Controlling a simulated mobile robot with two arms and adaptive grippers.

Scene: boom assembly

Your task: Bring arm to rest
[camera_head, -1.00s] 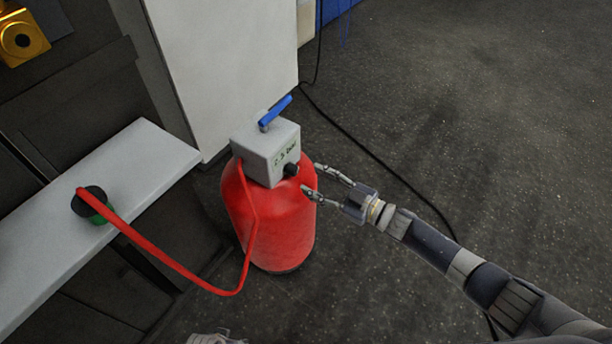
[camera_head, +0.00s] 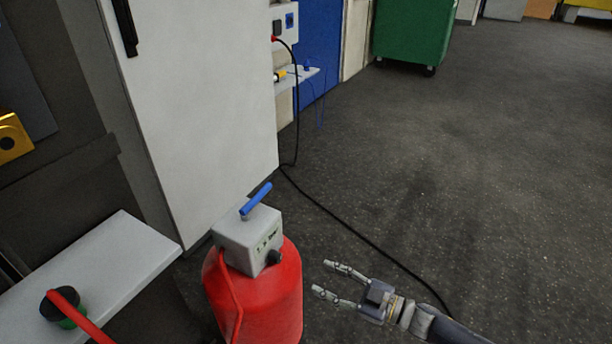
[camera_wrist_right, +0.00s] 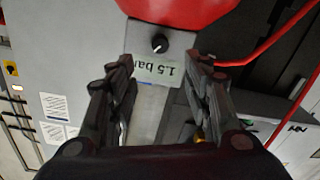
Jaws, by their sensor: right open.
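My right gripper (camera_head: 338,283) is open and empty, to the right of a red tank (camera_head: 273,305) and apart from it in the head view. On top of the tank is a grey box (camera_head: 247,238) with a black knob (camera_head: 274,257) and a blue lever (camera_head: 256,199). The right wrist view shows the knob (camera_wrist_right: 159,43) and a label (camera_wrist_right: 158,70) reading "1.5 bar", seen upside down, between the open fingers (camera_wrist_right: 165,85). My left gripper does not show.
A red hose (camera_head: 80,328) with a black and green fitting (camera_head: 62,306) lies at a pale shelf (camera_head: 110,262) on the left. A white cabinet (camera_head: 190,110) stands behind the tank. A black cable (camera_head: 345,226) crosses the floor. A green bin (camera_head: 412,35) stands far back. Floor to the right is clear.

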